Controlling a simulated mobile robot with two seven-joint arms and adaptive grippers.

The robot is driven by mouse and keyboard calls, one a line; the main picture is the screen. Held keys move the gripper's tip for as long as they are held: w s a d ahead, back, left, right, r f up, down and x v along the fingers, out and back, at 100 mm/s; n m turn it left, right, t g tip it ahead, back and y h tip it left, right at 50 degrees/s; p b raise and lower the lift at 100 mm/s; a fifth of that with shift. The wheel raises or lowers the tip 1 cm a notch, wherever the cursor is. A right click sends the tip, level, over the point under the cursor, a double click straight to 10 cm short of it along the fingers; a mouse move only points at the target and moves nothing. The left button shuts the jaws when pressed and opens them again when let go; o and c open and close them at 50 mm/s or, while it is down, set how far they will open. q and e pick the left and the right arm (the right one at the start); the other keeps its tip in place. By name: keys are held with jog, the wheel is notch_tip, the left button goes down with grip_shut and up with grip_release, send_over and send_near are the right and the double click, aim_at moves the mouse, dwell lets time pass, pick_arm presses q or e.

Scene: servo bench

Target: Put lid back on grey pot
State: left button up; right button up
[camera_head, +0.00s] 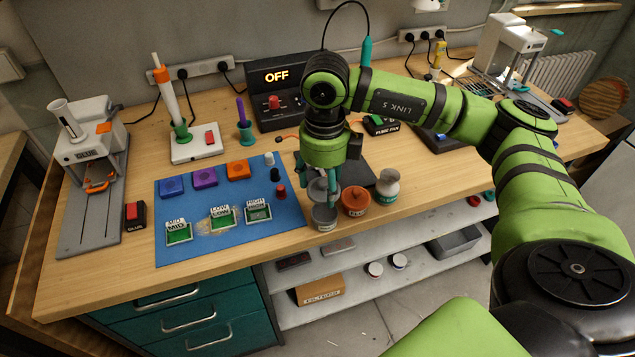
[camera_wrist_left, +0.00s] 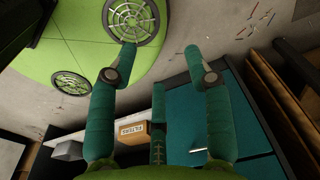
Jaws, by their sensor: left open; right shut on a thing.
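The grey pot (camera_head: 324,217) stands at the front edge of the bench, just right of the blue mat. My right gripper (camera_head: 323,190) points down directly above the pot, its teal fingers shut on a grey lid (camera_head: 317,189). The lid is partly hidden by the fingers, and I cannot tell whether it touches the rim. My left gripper (camera_wrist_left: 160,65) is open and empty in the left wrist view, away from the pot, over the floor and teal drawers.
An orange pot (camera_head: 355,202) stands close to the right of the grey pot, with a pale pot (camera_head: 387,187) beyond it. The blue mat (camera_head: 284,230) holds cards and coloured blocks to the left. Below is an open shelf (camera_head: 350,305) with a cardboard box (camera_head: 320,290).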

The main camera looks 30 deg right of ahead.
jog(key=shift+d+f+b, duration=0.4)
jog(key=shift+f+b, duration=0.05)
jog(key=shift+f, duration=0.7)
jog(key=f+b, duration=0.2)
jog(key=f, duration=0.1)
jog(key=shift+a+f+b, duration=0.2)
jog(key=shift+b, duration=0.2)
jog(key=shift+w+f+b, duration=0.1)
jog(key=shift+f+b, duration=0.3)
jog(key=shift+f, duration=0.05)
pick_arm(q)
jog(key=f, duration=0.2)
jog(key=d+f, duration=0.1)
jog(key=f, duration=0.1)
jog(key=shift+d+f, duration=0.15)
jog(key=shift+d, duration=0.05)
jog(key=shift+f+b, duration=0.35)
jog(key=shift+f, duration=0.05)
jog(key=shift+f+b, duration=0.55)
pick_arm(e)
jog(key=shift+f, duration=0.15)
dwell(0.5)
jog(key=o, duration=1)
